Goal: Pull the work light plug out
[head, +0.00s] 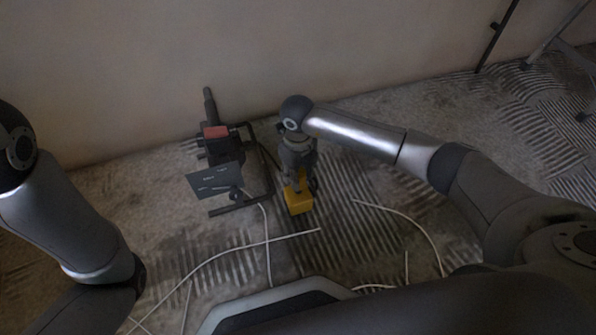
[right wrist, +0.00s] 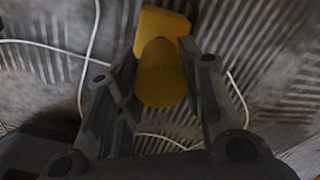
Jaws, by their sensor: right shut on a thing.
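A yellow block (head: 298,203) stands on the floor below my right gripper (head: 299,172). In the right wrist view, a rounded yellow piece (right wrist: 160,82), which looks like the plug, lies between the two fingers of my right gripper (right wrist: 163,58). The fingers are shut on it. A flat yellow part (right wrist: 160,20) shows just beyond it, apparently touching; I cannot tell whether the plug is seated in it. A dark device with a red patch on a stand (head: 216,132), possibly the work light, is left of the gripper. My left gripper is not visible, only its arm.
White cables (head: 205,259) lie loose across the ridged floor (head: 345,235), and one (head: 430,236) curves right of the yellow block. The wall (head: 250,50) is close behind. Dark legs (head: 494,37) stand at the upper right.

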